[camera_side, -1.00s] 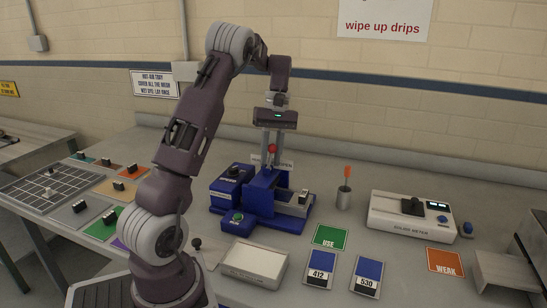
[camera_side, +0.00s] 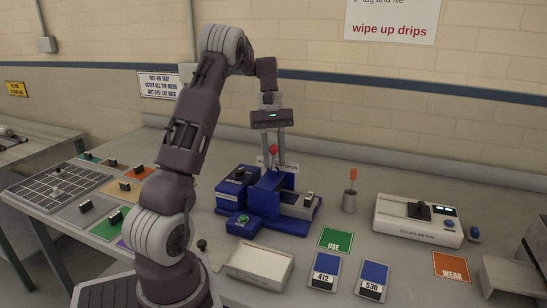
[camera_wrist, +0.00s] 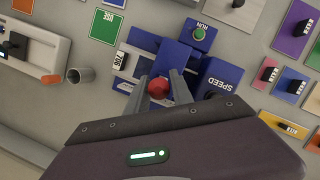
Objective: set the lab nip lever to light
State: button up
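The lab nip lever shows as a red ball knob (camera_side: 273,149) above the blue lab machine (camera_side: 268,205). A small white label plate (camera_side: 290,168) behind the knob is partly hidden, so I cannot read the lever's setting. My gripper (camera_side: 274,166) points down over the machine, one finger on each side of the knob. In the wrist view, the red knob (camera_wrist: 156,88) sits between the two fingers of my gripper (camera_wrist: 158,76), with narrow gaps beside it. The fingers look open. The lever's stem is hidden.
The machine carries a green run button (camera_side: 243,219) and a black speed dial (camera_side: 239,174). A metal cup (camera_side: 350,202) and a white meter (camera_side: 417,222) stand to the right. Green USE (camera_side: 335,239), blue, and orange WEAK cards (camera_side: 451,267) lie in front.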

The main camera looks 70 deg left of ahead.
jog(key=v, duration=0.7)
dwell(0.4)
jog(key=s+d+r+m+t+y, duration=0.15)
jog(key=d+r+m, duration=0.25)
jog(key=d, duration=0.7)
jog(key=s+d+r+m+t+y, duration=0.15)
jog(key=d+r+m, duration=0.25)
jog(key=d, duration=0.7)
jog(key=s+d+f+m+t, duration=0.3)
jog(key=s+d+f+m, duration=0.3)
jog(key=s+d, duration=0.4)
jog(key=s+m, duration=0.1)
jog(key=s, duration=0.2)
jog(key=shift+s+d+f+m+y, duration=0.2)
jog(key=shift+s+d+m+y, duration=0.1)
jog(key=shift+m, duration=0.1)
jog(key=shift+w+a, duration=0.1)
jog(key=shift+c, duration=0.2)
